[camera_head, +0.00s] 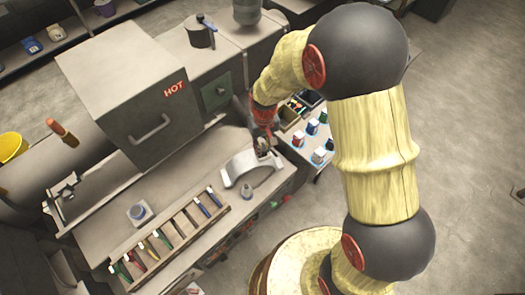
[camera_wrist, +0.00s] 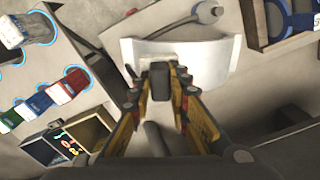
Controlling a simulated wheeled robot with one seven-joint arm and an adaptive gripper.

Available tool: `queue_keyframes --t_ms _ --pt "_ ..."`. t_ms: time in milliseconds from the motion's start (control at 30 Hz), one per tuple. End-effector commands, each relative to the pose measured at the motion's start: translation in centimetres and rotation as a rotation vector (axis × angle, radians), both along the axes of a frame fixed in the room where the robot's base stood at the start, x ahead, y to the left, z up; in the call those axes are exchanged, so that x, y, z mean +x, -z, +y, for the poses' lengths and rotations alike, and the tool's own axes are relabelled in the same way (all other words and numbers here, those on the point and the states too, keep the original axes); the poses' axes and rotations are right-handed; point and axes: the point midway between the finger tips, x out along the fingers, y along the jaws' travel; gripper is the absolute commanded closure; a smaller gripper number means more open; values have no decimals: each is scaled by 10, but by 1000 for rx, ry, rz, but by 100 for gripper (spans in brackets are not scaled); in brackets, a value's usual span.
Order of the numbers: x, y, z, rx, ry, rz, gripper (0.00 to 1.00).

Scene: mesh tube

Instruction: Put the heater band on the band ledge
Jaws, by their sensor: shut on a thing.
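The heater band, a pale curved metal shell (camera_head: 240,168), is over the right end of the grey bench in the head view. It also shows in the wrist view as a wide curved white band (camera_wrist: 215,60) just beyond the fingers. My gripper (camera_head: 262,150) is at the band's upper right side. In the wrist view my gripper (camera_wrist: 160,82) is shut on a small dark block at the band's near edge. I cannot tell whether the band touches the bench. I cannot make out which surface is the band ledge.
A grey box marked HOT (camera_head: 125,85) stands behind the bench. A slotted tray of coloured-handled tools (camera_head: 175,235) lies along the front. Several coloured containers (camera_head: 312,127) sit on the right side table.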

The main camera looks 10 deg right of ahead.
Motion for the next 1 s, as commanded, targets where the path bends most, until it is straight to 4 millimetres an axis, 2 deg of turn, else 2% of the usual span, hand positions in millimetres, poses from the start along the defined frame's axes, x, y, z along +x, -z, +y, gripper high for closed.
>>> queue_keyframes --t_ms 167,433,833,867,1000 --pt "7 5 1 1 0 -4 100" --pt "8 35 1 0 0 -2 100" --pt "8 40 1 1 0 -4 100" --pt "7 41 1 0 0 -1 81" --pt "7 40 1 0 0 -1 73"
